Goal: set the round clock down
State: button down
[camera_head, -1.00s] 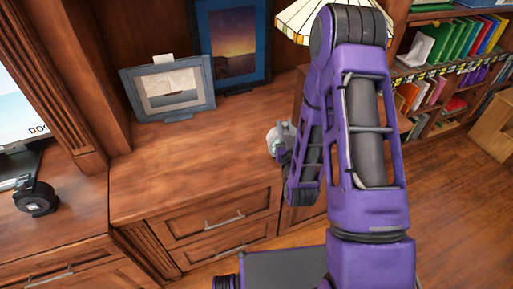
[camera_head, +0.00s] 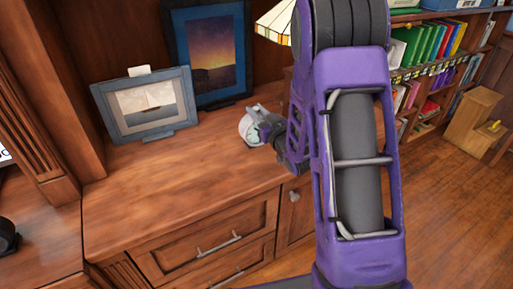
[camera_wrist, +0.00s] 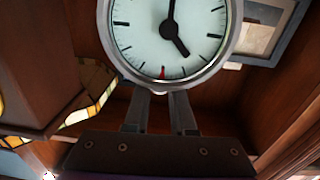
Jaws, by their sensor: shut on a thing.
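The round clock (camera_wrist: 165,45) has a pale face, dark hands and a silver rim; it fills the top middle of the wrist view, upside-down or tilted there. My gripper (camera_wrist: 160,100) is shut on it at the rim's edge. In the head view the clock (camera_head: 249,128) is a small pale round thing at the end of my gripper (camera_head: 262,131), over the right part of the wood cabinet top (camera_head: 170,185). My arm hides part of the surface beyond. I cannot tell whether the clock touches the wood.
A framed boat picture (camera_head: 147,105) and a larger blue-framed sunset picture (camera_head: 209,52) stand at the back of the cabinet top. A stained-glass lamp shade (camera_head: 274,22) is behind my arm. The cabinet top's front and middle are clear. Bookshelves are at right.

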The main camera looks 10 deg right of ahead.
notch_tip(320, 180, down, 7)
jog(key=shift+f+b, duration=0.1)
jog(key=shift+b, duration=0.35)
jog(key=c, duration=0.8)
grip_release()
jog(key=shift+o, duration=0.2)
jog(key=v, duration=1.2)
